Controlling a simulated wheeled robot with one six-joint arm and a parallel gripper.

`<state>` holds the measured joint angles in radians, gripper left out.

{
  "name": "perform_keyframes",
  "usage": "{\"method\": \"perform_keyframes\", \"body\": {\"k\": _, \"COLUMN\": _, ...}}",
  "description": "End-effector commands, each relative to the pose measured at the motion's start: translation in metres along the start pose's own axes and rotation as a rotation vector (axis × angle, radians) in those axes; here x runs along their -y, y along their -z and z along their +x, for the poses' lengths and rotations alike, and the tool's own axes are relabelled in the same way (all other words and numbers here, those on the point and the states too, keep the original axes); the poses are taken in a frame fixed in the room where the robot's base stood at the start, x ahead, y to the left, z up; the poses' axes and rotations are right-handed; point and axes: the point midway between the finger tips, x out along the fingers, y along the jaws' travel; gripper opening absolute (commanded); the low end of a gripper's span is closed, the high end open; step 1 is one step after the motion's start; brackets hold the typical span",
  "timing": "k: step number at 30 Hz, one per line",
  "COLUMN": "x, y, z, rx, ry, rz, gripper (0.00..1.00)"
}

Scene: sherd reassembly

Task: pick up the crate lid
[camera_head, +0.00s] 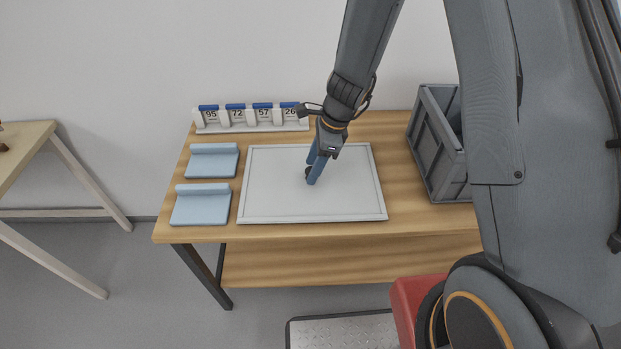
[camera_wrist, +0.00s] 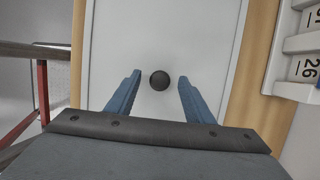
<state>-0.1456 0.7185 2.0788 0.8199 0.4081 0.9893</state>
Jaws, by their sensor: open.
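The crate lid (camera_head: 275,190) is a flat, pale grey rectangular panel with a raised rim, lying on the wooden table. A small dark round knob stands near its middle; it shows clearly in the wrist view (camera_wrist: 159,80). My gripper (camera_head: 313,172) points down over the lid at the knob, its blue fingers partly covering the knob in the head view. In the wrist view my gripper (camera_wrist: 157,92) is open, with one finger on each side of the knob and a gap on both sides. I cannot tell the exact height of the fingertips above the lid.
A grey crate (camera_head: 430,150) stands at the right of the table (camera_head: 390,160), partly hidden by my arm. Two light blue trays (camera_head: 203,208) lie left of the lid. A white rack with numbered blue-topped cards (camera_head: 236,117) stands behind. Another table (camera_head: 28,135) is at far left.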

Motion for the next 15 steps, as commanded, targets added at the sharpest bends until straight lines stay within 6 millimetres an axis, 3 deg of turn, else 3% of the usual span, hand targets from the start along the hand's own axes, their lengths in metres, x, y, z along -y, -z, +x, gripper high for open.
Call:
{"method": "perform_keyframes", "body": {"k": 6, "x": 0.0001, "y": 0.0, "z": 0.0002, "rx": 0.0, "ry": 0.0, "rz": 0.0, "gripper": 0.46}}
{"method": "perform_keyframes", "body": {"k": 12, "x": 0.0, "y": -0.0001, "z": 0.0, "rx": 0.0, "ry": 0.0, "rz": 0.0, "gripper": 0.12}}
{"method": "perform_keyframes", "body": {"k": 15, "x": 0.0, "y": -0.0001, "z": -0.0001, "rx": 0.0, "ry": 0.0, "rz": 0.0, "gripper": 0.0}}
